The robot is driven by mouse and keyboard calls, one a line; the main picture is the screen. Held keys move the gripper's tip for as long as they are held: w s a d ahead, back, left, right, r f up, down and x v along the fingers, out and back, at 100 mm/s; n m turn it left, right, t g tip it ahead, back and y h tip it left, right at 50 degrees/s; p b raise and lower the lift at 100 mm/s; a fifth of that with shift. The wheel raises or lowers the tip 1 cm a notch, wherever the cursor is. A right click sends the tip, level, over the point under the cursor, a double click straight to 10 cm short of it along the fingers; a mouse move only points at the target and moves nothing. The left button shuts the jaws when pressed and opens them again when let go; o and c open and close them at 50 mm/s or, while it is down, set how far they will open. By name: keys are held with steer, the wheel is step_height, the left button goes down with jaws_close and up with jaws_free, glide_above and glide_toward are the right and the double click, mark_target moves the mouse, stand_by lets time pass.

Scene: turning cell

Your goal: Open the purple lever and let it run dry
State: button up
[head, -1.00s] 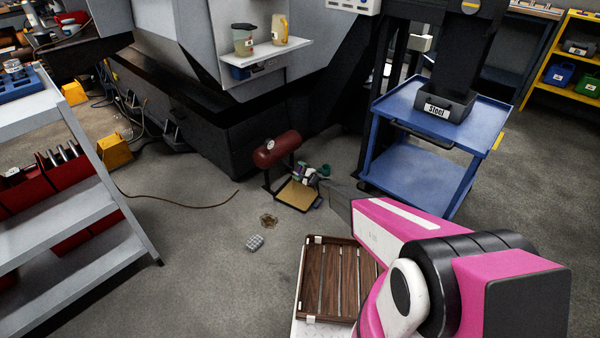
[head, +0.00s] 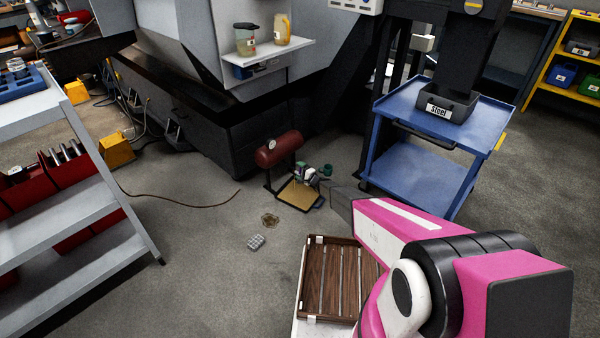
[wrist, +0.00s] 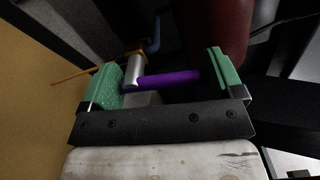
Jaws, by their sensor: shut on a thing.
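The purple lever (wrist: 180,79) lies across the gap between my gripper's green finger pads (wrist: 165,78) in the wrist view. Its left end meets a silver cylindrical fitting (wrist: 133,70) near the left pad; its right end reaches the right pad. My gripper is shut on the lever. In the head view my gripper (head: 314,173) is low beside a dark red tank (head: 280,149) with a round gauge, above a shallow tray (head: 300,195) with a tan floor. The lever is too small to make out there. I cannot see any liquid flowing.
A blue cart (head: 420,172) stands just right of the tank. A wooden slatted crate (head: 322,280) is in front, under my arm. A brown stain (head: 270,220) and a small grey block (head: 256,242) lie on the floor. A grey shelf rack (head: 80,205) is at left.

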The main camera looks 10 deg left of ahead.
steer(key=o, duration=0.7)
steer(key=v, duration=1.1)
steer(key=shift+a, duration=0.1)
